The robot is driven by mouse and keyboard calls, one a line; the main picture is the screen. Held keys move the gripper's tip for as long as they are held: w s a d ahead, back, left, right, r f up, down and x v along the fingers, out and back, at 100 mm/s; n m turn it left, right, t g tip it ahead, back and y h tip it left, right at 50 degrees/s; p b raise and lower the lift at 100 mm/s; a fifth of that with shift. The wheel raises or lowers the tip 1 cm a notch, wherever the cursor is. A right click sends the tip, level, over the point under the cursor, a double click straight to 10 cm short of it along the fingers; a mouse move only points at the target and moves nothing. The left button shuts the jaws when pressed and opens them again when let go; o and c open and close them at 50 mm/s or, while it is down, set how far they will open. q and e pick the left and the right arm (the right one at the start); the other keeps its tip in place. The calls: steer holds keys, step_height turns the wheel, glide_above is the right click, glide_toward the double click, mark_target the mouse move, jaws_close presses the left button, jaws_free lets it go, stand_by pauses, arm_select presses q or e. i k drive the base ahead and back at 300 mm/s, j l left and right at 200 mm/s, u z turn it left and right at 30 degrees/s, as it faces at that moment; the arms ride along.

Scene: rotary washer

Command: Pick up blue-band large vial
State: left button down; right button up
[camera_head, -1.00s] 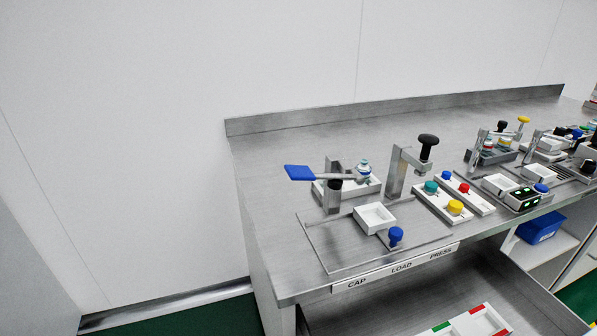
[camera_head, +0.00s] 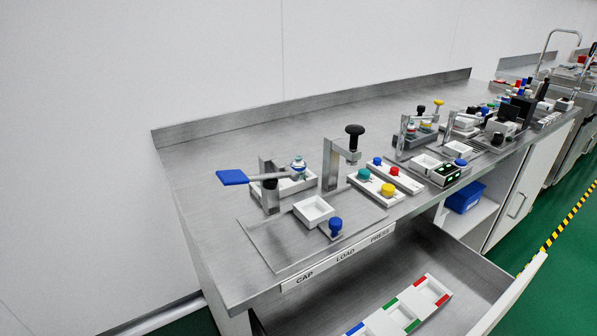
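No vial with a clearly readable blue band can be made out. A small vial-like item with a white and blue-teal top (camera_head: 298,164) stands at the left station, by the end of a lever with a blue handle (camera_head: 232,177). Its lower part is hidden, and it is too small to tell whether it is the blue-band large vial. An open drawer (camera_head: 350,285) below the bench holds a white tray with blue, green and red marks (camera_head: 418,303). Neither of my grippers is in view.
More stations stand to the right. A blue bin (camera_head: 466,196) sits on a lower shelf. Green floor is free at right.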

mark_target(300, 166)
steer(key=j+u, duration=0.1)
steer(key=j, duration=0.9)
steer(key=i+j+u, duration=0.1)
steer(key=j, duration=0.85)
